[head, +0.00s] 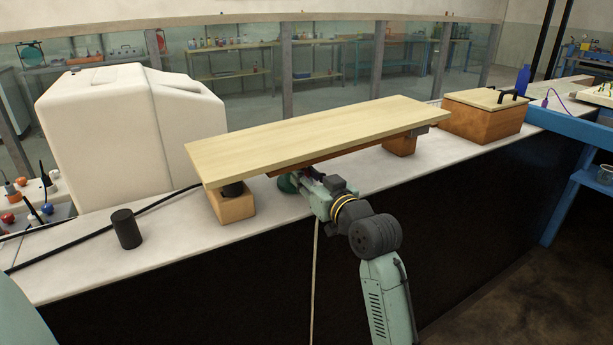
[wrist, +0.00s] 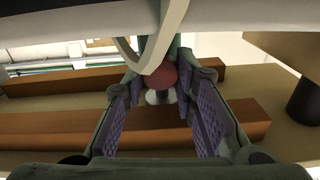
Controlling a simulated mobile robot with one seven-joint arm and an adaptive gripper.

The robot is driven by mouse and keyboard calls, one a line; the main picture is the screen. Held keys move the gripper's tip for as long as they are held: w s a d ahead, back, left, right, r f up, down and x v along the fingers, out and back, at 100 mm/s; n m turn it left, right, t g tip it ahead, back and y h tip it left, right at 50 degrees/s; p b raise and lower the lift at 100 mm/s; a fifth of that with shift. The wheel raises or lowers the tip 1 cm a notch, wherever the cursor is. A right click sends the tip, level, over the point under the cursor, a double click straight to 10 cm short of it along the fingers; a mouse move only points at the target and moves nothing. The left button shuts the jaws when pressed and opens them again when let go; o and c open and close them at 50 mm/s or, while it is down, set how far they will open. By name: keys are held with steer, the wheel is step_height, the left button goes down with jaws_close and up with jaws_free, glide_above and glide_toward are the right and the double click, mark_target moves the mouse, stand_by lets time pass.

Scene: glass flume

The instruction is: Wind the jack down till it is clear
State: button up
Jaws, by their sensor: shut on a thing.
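The jack shows in the wrist view as a green body (wrist: 174,46) with a round red part (wrist: 163,77) and a small pale end (wrist: 156,97). My gripper (wrist: 160,86) has its purple-padded fingers on either side of the red part and is shut on it. In the head view my gripper (head: 300,181) reaches in under the long wooden board (head: 310,132), near its front edge. The board hides most of the jack there. I cannot tell whether the jack's pale end touches the board or its rails.
A wooden block (head: 234,207) with a black cylinder (head: 233,189) on it stands under the board's left end; another block (head: 400,146) is under the right. A loose black cylinder (head: 126,229) and a white casing (head: 125,135) are at left. A pale cord (head: 316,265) hangs below my gripper.

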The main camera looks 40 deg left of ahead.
steer(key=shift+f+n+b, duration=0.15)
steer(key=shift+n+b, duration=0.15)
steer(key=shift+b, duration=0.3)
jaws_close()
steer(key=n+b, duration=0.2)
steer(key=shift+f+b, duration=0.15)
steer(key=shift+b, duration=0.2)
steer(key=n+b, duration=0.2)
steer(key=b, duration=0.1)
steer(key=shift+n, duration=0.4)
steer(key=shift+s+r+n+b, duration=0.1)
steer(key=shift+r+n+b, duration=0.1)
steer(key=shift+n+b, duration=0.85)
steer(key=o, duration=1)
jaws_free()
